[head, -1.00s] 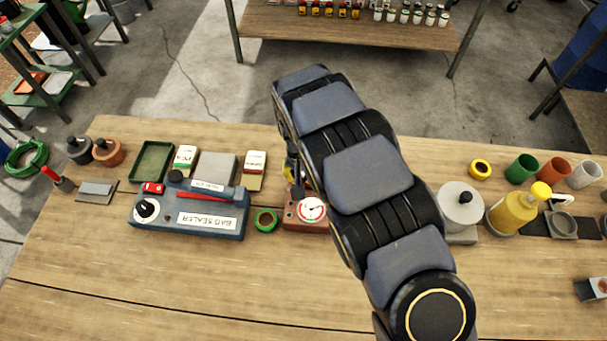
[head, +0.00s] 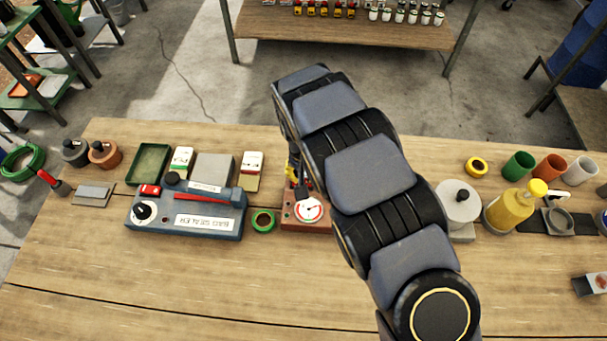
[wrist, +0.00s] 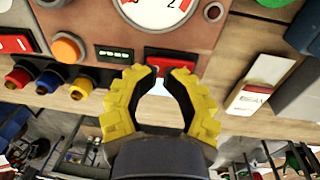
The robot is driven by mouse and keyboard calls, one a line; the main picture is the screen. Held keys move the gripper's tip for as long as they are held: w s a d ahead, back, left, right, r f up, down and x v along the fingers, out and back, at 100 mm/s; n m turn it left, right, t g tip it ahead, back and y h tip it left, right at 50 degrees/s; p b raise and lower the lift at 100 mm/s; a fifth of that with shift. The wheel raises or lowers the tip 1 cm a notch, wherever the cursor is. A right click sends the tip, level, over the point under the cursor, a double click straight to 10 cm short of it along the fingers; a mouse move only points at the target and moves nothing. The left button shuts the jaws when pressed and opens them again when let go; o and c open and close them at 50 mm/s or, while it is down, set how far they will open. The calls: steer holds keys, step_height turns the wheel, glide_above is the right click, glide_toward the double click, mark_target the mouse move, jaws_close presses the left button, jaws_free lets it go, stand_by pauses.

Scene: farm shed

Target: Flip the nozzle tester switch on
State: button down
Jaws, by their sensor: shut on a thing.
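The nozzle tester (head: 290,220) is a reddish-brown box with a round white gauge (head: 310,209), behind the bench's middle and partly hidden by my arm. In the wrist view its panel (wrist: 215,45) fills the top, with the gauge, an orange button (wrist: 66,49), a small green display (wrist: 113,54) and a red switch (wrist: 170,67). My gripper (wrist: 160,72) has yellow fingers, shut on the red switch, with the tips at its two sides. In the head view a little of my gripper (head: 292,170) shows at the tester's far side. Whether the switch is on cannot be told.
A blue bag sealer (head: 150,224) and green tape roll (head: 263,222) lie left of the tester.

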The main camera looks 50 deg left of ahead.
steer(key=shift+d+f, duration=0.3)
steer(key=shift+d, duration=0.3)
step_height(320, 180, up, 14)
steer(key=a, duration=0.1)
steer(key=shift+s+a+r, duration=0.25)
steer(key=shift+s+a, duration=0.1)
steer(key=shift+a, duration=0.05)
steer(key=shift+w+d+r+g+y, duration=0.25)
steer(key=shift+w+d+g+y, duration=0.7)
steer(key=shift+d+g+y, duration=0.2)
steer(key=shift+a, duration=0.1)
steer(key=f, duration=0.4)
steer(key=s+a+f, duration=0.1)
steer(key=f, duration=0.4)
steer(key=s+a+f, duration=0.1)
steer(key=f, duration=0.3)
steer(key=shift+f, duration=0.4)
